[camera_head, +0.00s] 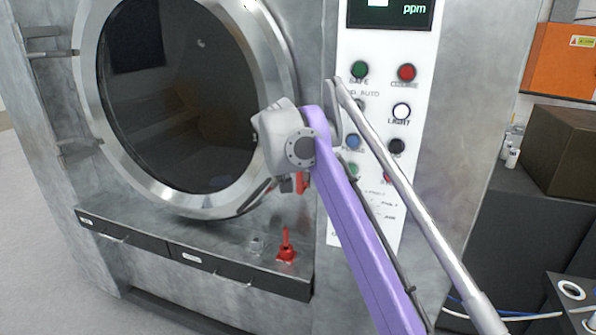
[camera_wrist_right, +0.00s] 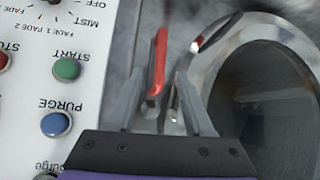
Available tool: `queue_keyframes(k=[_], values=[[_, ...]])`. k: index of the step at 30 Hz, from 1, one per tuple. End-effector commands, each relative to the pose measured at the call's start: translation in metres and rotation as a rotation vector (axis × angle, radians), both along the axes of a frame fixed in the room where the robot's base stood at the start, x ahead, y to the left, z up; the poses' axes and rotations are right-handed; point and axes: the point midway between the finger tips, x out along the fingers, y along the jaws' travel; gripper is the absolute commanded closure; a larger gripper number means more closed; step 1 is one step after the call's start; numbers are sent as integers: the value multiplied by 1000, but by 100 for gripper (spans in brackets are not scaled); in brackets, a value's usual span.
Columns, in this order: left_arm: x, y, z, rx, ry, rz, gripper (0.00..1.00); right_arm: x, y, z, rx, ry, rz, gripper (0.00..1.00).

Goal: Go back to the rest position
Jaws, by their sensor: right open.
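My right arm comes in from the lower right in the head view, and its gripper (camera_head: 288,184) hangs in front of the washer between the round door and the control panel. In the right wrist view the two grey fingers (camera_wrist_right: 160,105) stand apart. A red handle (camera_wrist_right: 158,62) shows between and beyond them; I cannot tell how far off it is, and no grip on it is visible. My left gripper is not in view.
The washer's round glass door (camera_head: 180,95) looks shut. The control panel (camera_head: 385,55) has several coloured buttons, with the green START button (camera_wrist_right: 67,69) left of the fingers. A red lever (camera_head: 286,246) stands on the ledge. A dark box (camera_head: 570,150) sits at right.

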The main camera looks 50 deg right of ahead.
Motion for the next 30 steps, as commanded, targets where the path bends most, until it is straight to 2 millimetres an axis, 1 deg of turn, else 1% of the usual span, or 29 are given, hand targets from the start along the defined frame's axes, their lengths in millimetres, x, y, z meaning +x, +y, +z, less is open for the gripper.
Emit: queue_keyframes(k=[3, 6, 22, 24, 26, 27, 29, 30], values=[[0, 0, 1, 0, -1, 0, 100, -5, 7, 8, 0, 0, 0, 48], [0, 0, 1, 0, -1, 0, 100, -6, 9, 10, 0, 0, 0, 48], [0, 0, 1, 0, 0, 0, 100, -6, 9, 10, 0, 0, 0, 48], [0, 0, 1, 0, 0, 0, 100, -6, 12, 8, 2, 3, 7, 48], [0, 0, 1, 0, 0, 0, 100, -5, 21, 1, 8, 12, 28, 48], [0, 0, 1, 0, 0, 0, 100, -5, 31, -8, 15, 22, 52, 48], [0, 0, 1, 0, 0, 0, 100, -5, 53, -27, 29, 42, 107, 48], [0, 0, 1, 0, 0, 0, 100, -7, 72, -44, 41, 59, 154, 48]])
